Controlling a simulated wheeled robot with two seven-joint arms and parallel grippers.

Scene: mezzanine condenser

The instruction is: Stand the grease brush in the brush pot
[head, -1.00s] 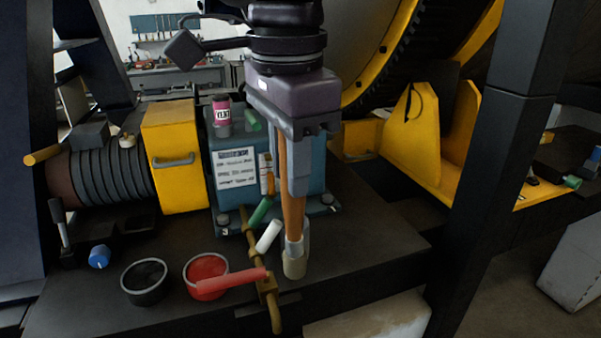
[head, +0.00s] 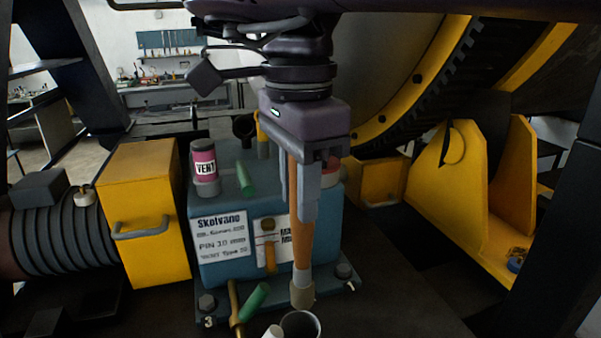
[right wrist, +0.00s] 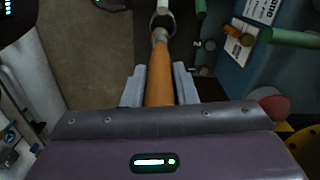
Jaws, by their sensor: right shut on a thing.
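The grease brush has an orange-brown handle (head: 302,235), a grey ferrule and a tan tip (head: 302,295). My right gripper (head: 305,195) is shut on the handle and holds the brush nearly upright, tip down. A grey open-topped pot (head: 301,325), likely the brush pot, stands just below the tip, cut by the bottom edge. The tip overlaps its far rim in the picture; I cannot tell whether it is inside. In the right wrist view the handle (right wrist: 160,80) runs between the fingers, and the tip shows by the pot's ring (right wrist: 163,17). My left gripper is out of view.
A blue box (head: 220,265) with labels stands just behind the brush, with a pink VENT can (head: 204,165) and a green stick (head: 245,178) on top. A brass rod (head: 235,308), a green cylinder (head: 254,300) and a white one (head: 273,332) lie near the pot.

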